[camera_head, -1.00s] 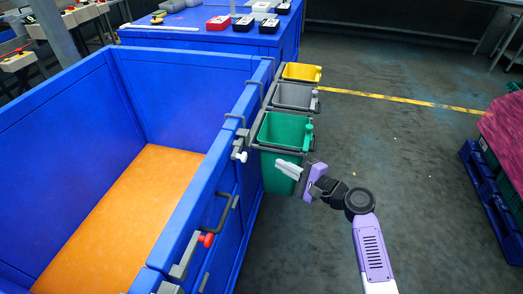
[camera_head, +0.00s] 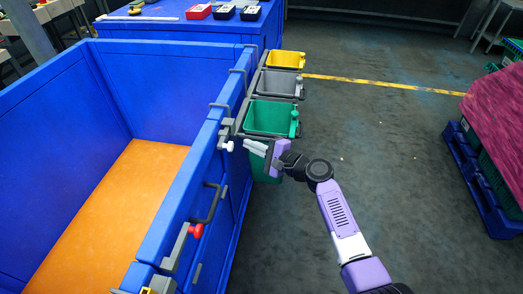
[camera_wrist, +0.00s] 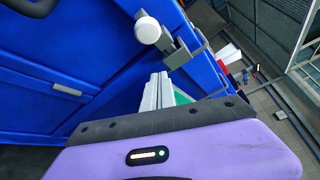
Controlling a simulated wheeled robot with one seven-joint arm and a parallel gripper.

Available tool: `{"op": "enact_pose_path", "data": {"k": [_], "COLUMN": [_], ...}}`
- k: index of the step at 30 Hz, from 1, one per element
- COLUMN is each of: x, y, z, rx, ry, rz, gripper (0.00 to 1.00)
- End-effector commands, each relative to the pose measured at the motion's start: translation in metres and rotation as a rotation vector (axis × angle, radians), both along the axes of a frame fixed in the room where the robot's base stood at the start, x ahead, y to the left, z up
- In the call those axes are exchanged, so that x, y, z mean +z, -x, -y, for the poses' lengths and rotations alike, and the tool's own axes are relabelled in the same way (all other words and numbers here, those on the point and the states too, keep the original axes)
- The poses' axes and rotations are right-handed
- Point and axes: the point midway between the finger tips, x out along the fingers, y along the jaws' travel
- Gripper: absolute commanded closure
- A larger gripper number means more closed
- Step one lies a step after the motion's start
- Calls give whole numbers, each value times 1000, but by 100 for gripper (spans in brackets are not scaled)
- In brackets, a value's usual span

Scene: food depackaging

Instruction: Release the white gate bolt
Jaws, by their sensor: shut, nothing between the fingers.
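The white gate bolt (camera_head: 227,146) sits on a grey bracket at the outer side of the blue bin's wall, near the green bucket. In the wrist view its round white knob (camera_wrist: 148,30) shows at the upper middle, in front of a grey plate. My gripper (camera_head: 248,145) is shut and empty, its pale fingers pointing left at the bolt with a small gap. In the wrist view my gripper's fingers (camera_wrist: 157,90) lie together just below the knob and bracket, seemingly apart from them.
Green (camera_head: 272,118), grey (camera_head: 279,84) and yellow (camera_head: 286,60) buckets hang along the blue wall (camera_head: 190,180). A red knob (camera_head: 196,230) and a dark handle (camera_head: 211,203) are nearer on the same wall. The floor to the right is clear up to a blue pallet (camera_head: 480,180).

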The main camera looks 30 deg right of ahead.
Motion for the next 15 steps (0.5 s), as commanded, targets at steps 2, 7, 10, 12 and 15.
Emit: {"op": "enact_pose_path", "data": {"k": [2, 7, 10, 12, 15], "x": [-3, 5, 10, 12, 15], "y": [-11, -14, -7, -2, 1], "z": [-6, -18, -24, -29, -33], "rx": [2, 0, -1, -1, 0], "ry": [0, 0, 0, 0, 0], "rz": [0, -1, 0, 0, 0], "gripper": [100, 100, 100, 100, 100]}}
